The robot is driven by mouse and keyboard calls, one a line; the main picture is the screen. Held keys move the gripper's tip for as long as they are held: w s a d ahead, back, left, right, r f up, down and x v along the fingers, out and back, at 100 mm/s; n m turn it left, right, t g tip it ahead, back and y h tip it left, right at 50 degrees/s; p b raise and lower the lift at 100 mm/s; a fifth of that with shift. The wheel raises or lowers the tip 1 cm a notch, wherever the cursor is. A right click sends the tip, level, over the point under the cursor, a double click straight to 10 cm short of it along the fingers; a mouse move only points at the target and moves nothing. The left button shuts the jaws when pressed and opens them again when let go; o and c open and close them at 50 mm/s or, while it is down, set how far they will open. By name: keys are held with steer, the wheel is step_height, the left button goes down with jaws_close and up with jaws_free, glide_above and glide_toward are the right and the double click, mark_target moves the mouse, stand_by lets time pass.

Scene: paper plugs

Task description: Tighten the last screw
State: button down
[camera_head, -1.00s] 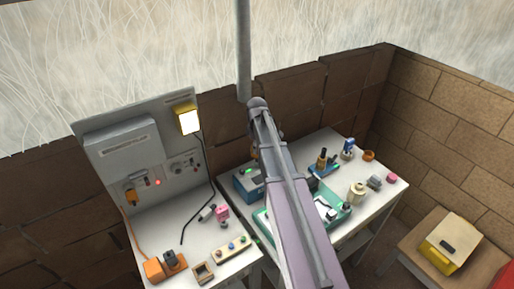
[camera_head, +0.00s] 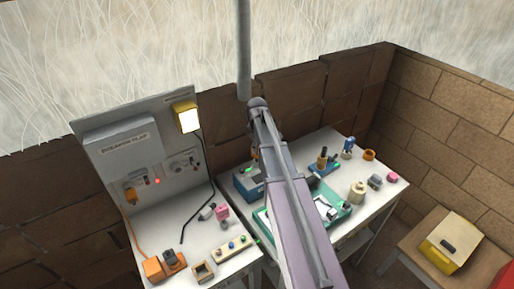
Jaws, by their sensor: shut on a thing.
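My arm crosses the middle of the view, and its end and my gripper are hidden behind the arm links. I cannot make out a screw or a screwdriver. A teal tray (camera_head: 346,209) lies on the right workbench (camera_head: 372,222), partly covered by my arm, with white and dark parts in it. A blue box (camera_head: 246,187) stands left of my arm on the same bench. A blue holder with upright dark and orange pieces (camera_head: 325,166) stands behind the tray.
A left bench (camera_head: 226,270) holds a pink item (camera_head: 222,211), a strip with coloured knobs (camera_head: 233,250) and an orange block (camera_head: 154,270). A yellow box (camera_head: 440,258) sits at lower right.

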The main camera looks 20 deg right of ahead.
steer(key=m, duration=0.3)
steer(key=shift+m, duration=0.4)
steer(key=m, duration=0.3)
steer(key=shift+m, duration=0.4)
steer(key=m, duration=0.7)
steer(key=shift+n, duration=0.6)
steer(key=shift+r, duration=0.2)
steer(key=shift+r+p, duration=0.7)
steer(key=shift+p, duration=0.15)
steer(key=shift+r+p, duration=0.4)
steer(key=shift+r+p, duration=2.35)
